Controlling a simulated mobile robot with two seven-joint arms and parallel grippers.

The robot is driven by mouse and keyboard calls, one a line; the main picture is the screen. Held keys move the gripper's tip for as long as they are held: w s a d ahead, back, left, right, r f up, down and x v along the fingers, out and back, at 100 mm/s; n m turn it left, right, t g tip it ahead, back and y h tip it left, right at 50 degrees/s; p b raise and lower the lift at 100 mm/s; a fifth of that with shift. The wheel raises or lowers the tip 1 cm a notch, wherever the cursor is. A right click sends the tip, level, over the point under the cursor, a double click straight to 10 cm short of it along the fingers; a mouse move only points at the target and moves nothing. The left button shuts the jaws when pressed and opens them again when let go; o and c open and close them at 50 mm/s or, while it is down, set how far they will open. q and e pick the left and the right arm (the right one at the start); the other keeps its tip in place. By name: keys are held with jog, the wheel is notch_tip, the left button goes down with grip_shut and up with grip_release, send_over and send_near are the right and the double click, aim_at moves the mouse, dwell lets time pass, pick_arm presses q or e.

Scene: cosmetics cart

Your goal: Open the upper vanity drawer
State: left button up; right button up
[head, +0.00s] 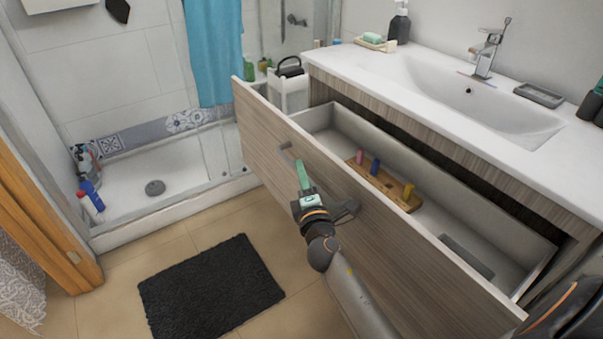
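The upper vanity drawer (262,140) is pulled well out from under the white sink counter (345,66), and its inside shows. Its wood-grain front has a grey handle (286,148), partly hidden by my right gripper. My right gripper (303,174) is at the outer side of the front, over the handle, with a green finger pointing up. I cannot tell whether its fingers are closed on the handle. My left gripper is not in view.
A wooden holder (385,187) with several coloured pieces and a flat grey item (466,257) lie in the drawer. A black mat (212,288) lies on the tiled floor. A shower tray (165,198) with bottles is at left.

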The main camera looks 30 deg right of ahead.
jog(key=o, duration=0.4)
jog(key=shift+c, duration=0.2)
jog(key=shift+s, duration=0.1)
pick_arm(q)
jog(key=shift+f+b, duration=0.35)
jog(key=shift+b, duration=0.25)
pick_arm(e)
jog(key=v, duration=0.7)
jog(key=shift+s, duration=0.2)
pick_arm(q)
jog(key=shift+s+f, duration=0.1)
pick_arm(e)
jog(key=shift+f, duration=0.1)
